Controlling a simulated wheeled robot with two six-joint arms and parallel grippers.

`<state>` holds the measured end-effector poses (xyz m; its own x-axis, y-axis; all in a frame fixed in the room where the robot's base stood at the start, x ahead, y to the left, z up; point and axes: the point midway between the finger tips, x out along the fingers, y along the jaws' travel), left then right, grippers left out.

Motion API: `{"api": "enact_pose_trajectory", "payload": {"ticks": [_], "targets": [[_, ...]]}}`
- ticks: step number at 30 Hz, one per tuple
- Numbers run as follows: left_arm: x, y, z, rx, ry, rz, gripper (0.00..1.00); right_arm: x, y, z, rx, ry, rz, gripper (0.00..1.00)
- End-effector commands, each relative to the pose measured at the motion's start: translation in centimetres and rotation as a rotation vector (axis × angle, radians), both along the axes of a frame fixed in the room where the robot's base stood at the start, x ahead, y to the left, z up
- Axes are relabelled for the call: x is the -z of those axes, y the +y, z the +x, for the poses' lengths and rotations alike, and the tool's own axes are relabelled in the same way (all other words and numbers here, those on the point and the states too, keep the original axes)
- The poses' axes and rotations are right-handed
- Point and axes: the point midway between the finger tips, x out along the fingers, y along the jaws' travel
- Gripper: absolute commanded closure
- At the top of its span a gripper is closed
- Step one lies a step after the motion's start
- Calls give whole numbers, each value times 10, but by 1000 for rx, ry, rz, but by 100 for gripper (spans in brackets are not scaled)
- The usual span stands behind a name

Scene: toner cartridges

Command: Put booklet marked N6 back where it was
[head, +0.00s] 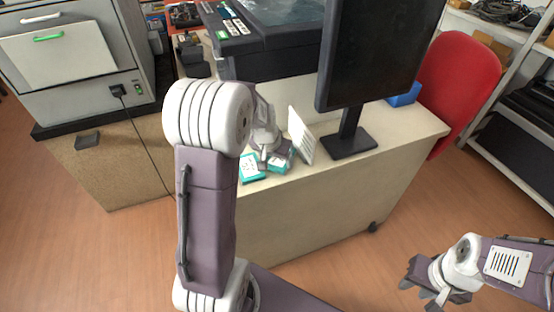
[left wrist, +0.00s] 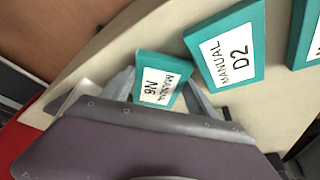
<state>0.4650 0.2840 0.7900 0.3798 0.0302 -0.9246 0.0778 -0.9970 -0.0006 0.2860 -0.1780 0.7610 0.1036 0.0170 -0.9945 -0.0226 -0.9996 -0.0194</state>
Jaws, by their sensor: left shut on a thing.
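The teal booklet marked N6 (left wrist: 160,80) is between the fingers of my left gripper (left wrist: 165,95), which is shut on it. Its label reads upside down in the left wrist view. In the head view my left gripper (head: 270,158) is over the white desk, with part of the N6 booklet (head: 281,164) showing beneath it. Whether the booklet touches the desk is unclear. A teal booklet marked D2 (left wrist: 228,48) lies close beside it; it also shows in the head view (head: 250,168). My right gripper (head: 431,284) is open and empty, away from the desk at the lower right.
Another teal booklet (left wrist: 306,38) is cut off at the left wrist view's edge. On the desk (head: 330,185), a white slatted rack (head: 301,135) stands right of my left gripper, and a monitor (head: 375,50) is farther right. A printer (head: 265,40) is behind.

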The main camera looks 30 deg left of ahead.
Motion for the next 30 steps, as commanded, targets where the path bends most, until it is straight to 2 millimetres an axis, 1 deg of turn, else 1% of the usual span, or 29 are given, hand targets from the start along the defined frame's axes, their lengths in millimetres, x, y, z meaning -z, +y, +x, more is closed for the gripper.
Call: {"api": "enact_pose_trajectory", "payload": {"ticks": [5, 6, 8, 23, 26, 29, 30], "targets": [[5, 0, 0, 0, 0, 0, 82, 4, 0, 0, 0, 0, 0, 68], [5, 0, 0, 0, 0, 0, 27, 4, 0, 0, 0, 0, 0, 68], [4, 0, 0, 0, 1, 0, 11, 3, 0, 0, 0, 0, 0, 68], [5, -1, -1, 2, 5, -2, 11, 3, 0, 0, 0, 0, 0, 68], [-4, -1, -1, 2, 3, -2, 11, -3, 0, 0, 0, 0, 0, 68], [-24, -1, -8, 1, -1, 0, 11, -9, 0, 0, 0, 0, 0, 68], [-35, -1, -12, 0, -3, 0, 11, -13, 0, 0, 0, 0, 0, 68]]}}
